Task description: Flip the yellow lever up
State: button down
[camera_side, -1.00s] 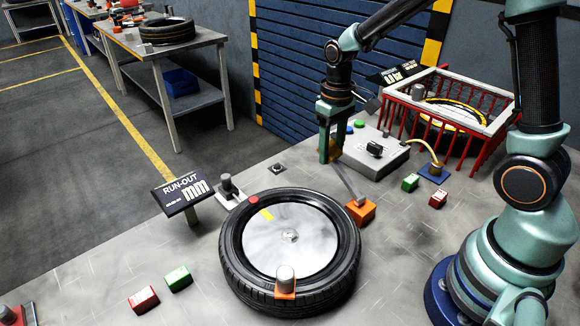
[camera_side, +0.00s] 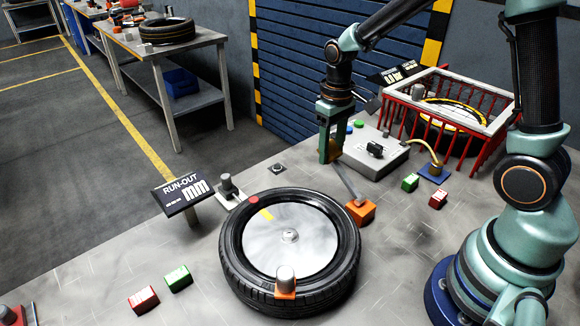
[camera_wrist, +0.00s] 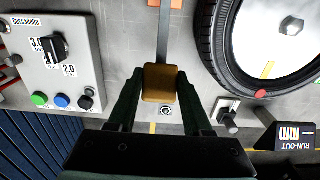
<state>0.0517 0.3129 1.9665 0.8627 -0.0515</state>
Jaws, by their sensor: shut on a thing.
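The lever has a grey bar (camera_side: 348,183) that runs from an orange block (camera_side: 361,212) beside the tyre to a yellow-brown grip. In the wrist view the grip (camera_wrist: 159,83) sits between my two fingertips, with the bar leading away from it. My gripper (camera_side: 329,152) is shut on this grip. In the side view my fingers hide most of the grip. I cannot tell exactly how far the bar is raised from the table.
A large tyre (camera_side: 341,275) with a silver disc lies beside the lever. A grey control box (camera_side: 372,152) with a black knob stands behind it, near a red cage (camera_side: 480,146). The run-out display (camera_side: 184,196), a small toggle post (camera_side: 228,187) and red and green blocks are around.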

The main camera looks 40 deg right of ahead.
aim_at(339, 167)
jog(key=shift+r, duration=0.1)
dwell(0.3)
jog(key=shift+s+r+t, duration=0.55)
jog(key=shift+r+t, duration=0.05)
jog(key=shift+t, duration=0.2)
jog(key=shift+c, duration=1.6)
grip_release()
notch_tip(339, 167, up, 12)
jog(key=s, duration=0.1)
jog(key=shift+s, duration=0.3)
